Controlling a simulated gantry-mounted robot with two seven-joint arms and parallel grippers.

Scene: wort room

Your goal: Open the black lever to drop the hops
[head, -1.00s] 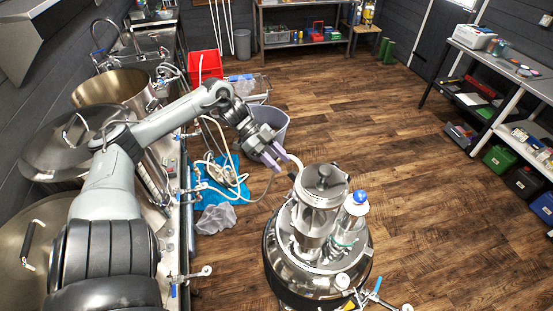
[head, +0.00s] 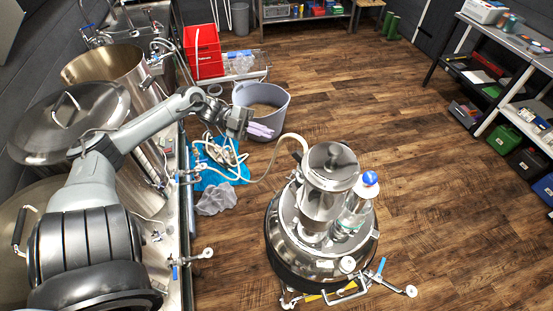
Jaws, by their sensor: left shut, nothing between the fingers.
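The steel fermenter (head: 285,225) stands on the floor at centre right, with a lidded steel cylinder (head: 328,190) on top. Beside the cylinder is a clear-sided fitting (head: 352,215) topped by a blue ball (head: 370,178). A small dark part (head: 297,157) shows at the cylinder's left edge, by the hose end; I cannot tell whether it is the black lever. My left gripper (head: 262,131), with pale purple fingers, is shut and empty. It appears in front of the grey bucket's lower edge, up and left of the cylinder and apart from it. My right gripper is out of view.
A pale hose (head: 262,184) runs from the fermenter left to a blue cloth (head: 222,165). The grey bucket (head: 275,103) and red crate (head: 203,52) stand behind. Steel kettles (head: 100,70) line the left. The wooden floor (head: 440,170) to the right is clear.

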